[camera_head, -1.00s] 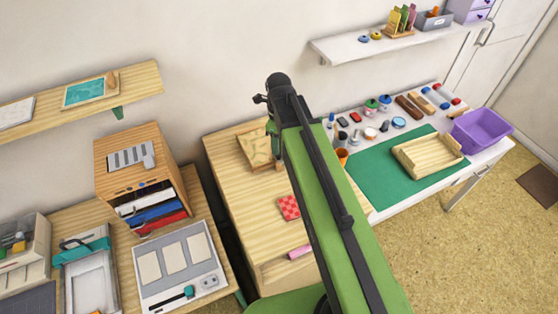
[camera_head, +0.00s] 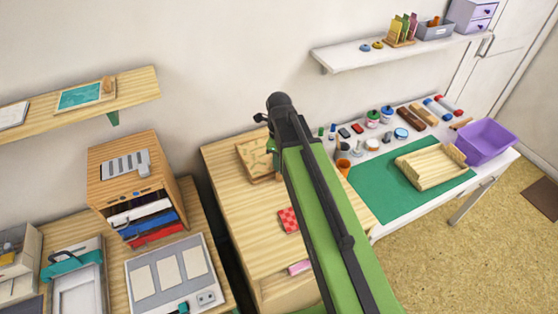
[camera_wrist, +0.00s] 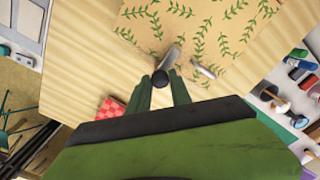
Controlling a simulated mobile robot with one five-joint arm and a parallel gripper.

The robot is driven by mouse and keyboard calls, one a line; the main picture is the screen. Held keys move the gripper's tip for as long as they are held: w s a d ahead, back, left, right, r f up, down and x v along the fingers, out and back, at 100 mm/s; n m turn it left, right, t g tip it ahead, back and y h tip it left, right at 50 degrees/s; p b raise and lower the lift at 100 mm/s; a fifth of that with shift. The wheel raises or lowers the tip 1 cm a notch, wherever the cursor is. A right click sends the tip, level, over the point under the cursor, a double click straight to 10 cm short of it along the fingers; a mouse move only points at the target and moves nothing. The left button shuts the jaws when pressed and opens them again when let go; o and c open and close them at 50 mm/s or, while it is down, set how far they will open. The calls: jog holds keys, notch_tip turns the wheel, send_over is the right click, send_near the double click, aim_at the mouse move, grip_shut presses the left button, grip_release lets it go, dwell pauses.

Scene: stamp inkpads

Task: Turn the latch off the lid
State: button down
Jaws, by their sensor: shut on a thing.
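The lid (camera_wrist: 215,25) is tan with a green leaf pattern, at the top of the wrist view. It also shows in the head view (camera_head: 254,158) on the wooden desk, partly hidden by my arm. A grey metal latch (camera_wrist: 172,57) with a dark round knob (camera_wrist: 160,79) lies at the lid's near edge. My gripper (camera_wrist: 163,84) has its green fingers on either side of the knob and is shut on the latch. A second small metal piece (camera_wrist: 204,70) lies just to the right. In the head view my arm hides the fingertips.
A red checked square (camera_head: 289,220) and a pink item (camera_head: 299,267) lie on the wooden desk (camera_head: 235,200). To the right, a white table holds a green mat (camera_head: 375,200), a wooden tray (camera_head: 430,180) and a purple bin (camera_head: 485,143). A drawer cabinet (camera_head: 125,185) stands left.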

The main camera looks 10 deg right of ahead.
jog(key=shift+n, duration=0.3)
jog(key=n, duration=1.3)
jog(key=shift+s+n, duration=0.1)
jog(key=shift+n, duration=2)
jog(key=c, duration=1.2)
grip_release()
jog(key=shift+o, duration=0.2)
